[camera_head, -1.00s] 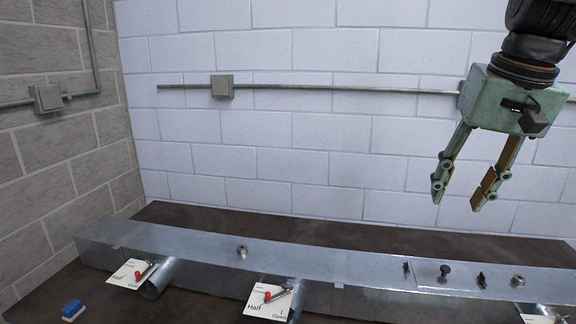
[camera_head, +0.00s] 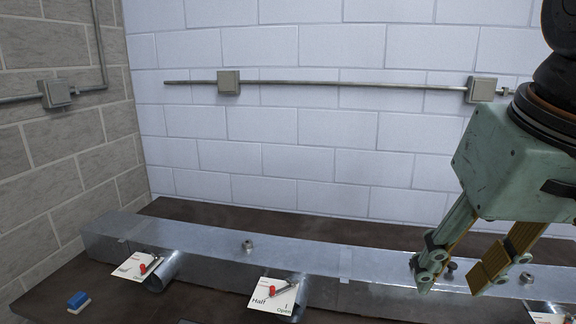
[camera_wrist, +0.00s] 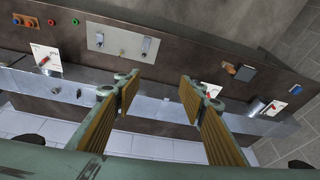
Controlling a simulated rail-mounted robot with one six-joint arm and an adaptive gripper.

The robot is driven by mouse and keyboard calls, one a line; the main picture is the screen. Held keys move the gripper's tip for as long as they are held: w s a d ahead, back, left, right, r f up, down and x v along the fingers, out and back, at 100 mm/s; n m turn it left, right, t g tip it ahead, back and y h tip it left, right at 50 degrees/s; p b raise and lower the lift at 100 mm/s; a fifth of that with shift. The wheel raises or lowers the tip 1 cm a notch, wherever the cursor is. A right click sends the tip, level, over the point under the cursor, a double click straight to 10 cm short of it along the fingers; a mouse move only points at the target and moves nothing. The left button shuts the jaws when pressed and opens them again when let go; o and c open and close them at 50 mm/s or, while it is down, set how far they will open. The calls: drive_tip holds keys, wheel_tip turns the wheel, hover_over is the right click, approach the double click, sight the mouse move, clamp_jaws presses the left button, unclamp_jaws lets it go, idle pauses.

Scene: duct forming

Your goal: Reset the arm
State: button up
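My gripper (camera_head: 452,278) is at the right of the head view, pointing down above the right part of the metal duct (camera_head: 215,240). Its two fingers are apart with nothing between them. In the wrist view my gripper (camera_wrist: 157,92) also shows spread fingers with a clear gap. The duct (camera_wrist: 150,108) runs across below it. In the head view the fingers cover part of the duct's top and some small fittings there.
Lever plates marked Half and Open stand at the duct's front, one at left (camera_head: 136,266) and one in the middle (camera_head: 273,295). A blue block (camera_head: 78,302) lies at front left. A panel with two levers (camera_wrist: 122,42) shows in the wrist view. A conduit (camera_head: 350,83) crosses the wall.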

drive_tip(key=s+a+f+n, duration=0.1)
drive_tip(key=s+a+f, duration=0.1)
drive_tip(key=s+f, duration=0.3)
drive_tip(key=s, duration=0.2)
drive_tip(key=shift+s+b, duration=0.35)
drive_tip(key=shift+s, duration=0.05)
wheel_tip(320, 180, down, 13)
drive_tip(key=b, duration=1.3)
drive_tip(key=shift+a+n, duration=0.2)
drive_tip(key=shift+n, duration=0.1)
drive_tip(key=shift+r, duration=0.1)
idle(0.4)
